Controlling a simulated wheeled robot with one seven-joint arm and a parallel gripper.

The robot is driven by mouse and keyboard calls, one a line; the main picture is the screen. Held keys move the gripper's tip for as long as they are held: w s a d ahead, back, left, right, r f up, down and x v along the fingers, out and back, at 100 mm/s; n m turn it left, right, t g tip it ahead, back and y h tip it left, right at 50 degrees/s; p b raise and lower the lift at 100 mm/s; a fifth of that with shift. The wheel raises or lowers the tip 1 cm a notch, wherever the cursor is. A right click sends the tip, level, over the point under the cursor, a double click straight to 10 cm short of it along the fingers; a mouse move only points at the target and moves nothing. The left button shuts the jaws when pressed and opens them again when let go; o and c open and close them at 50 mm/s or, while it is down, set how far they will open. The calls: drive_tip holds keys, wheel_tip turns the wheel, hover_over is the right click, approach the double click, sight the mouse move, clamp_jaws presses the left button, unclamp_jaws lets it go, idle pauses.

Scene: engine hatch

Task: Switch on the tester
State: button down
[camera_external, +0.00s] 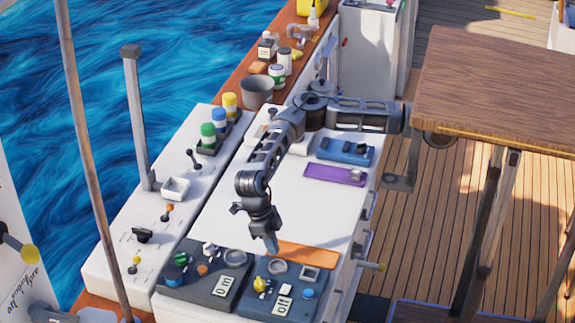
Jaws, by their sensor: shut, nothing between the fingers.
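Two dark boxes with knobs and buttons stand side by side at the near end of the white counter; I cannot tell from the picture which one is the tester. My gripper (272,250) is shut and empty, pointing down just above the right box's back edge, near the dial.
An orange mat (308,254) lies right behind the right box. A purple tray (335,174) and a blue holder (345,150) are farther back. The white worktop between is clear. A wooden table (500,85) stands at right.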

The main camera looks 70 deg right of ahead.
drive_tip(key=p, duration=0.2)
hover_over(283, 293)
drive_tip(key=f, duration=1.2)
drive_tip(key=shift+w+d, duration=0.4)
drive_tip(key=shift+a+f, duration=0.1)
drive_tip(key=shift+f, duration=0.65)
drive_tip(key=shift+a+f+h, duration=0.25)
drive_tip(key=shift+f+h, duration=0.2)
drive_tip(key=shift+h, duration=0.05)
drive_tip(key=shift+d+r+p, duration=0.1)
drive_tip(key=shift+d+p, duration=0.05)
drive_tip(key=shift+p, duration=0.2)
drive_tip(key=shift+d+r+p, duration=0.2)
drive_tip(key=shift+d+p, duration=0.15)
drive_tip(key=shift+p, duration=0.05)
drive_tip(key=shift+d, duration=0.3)
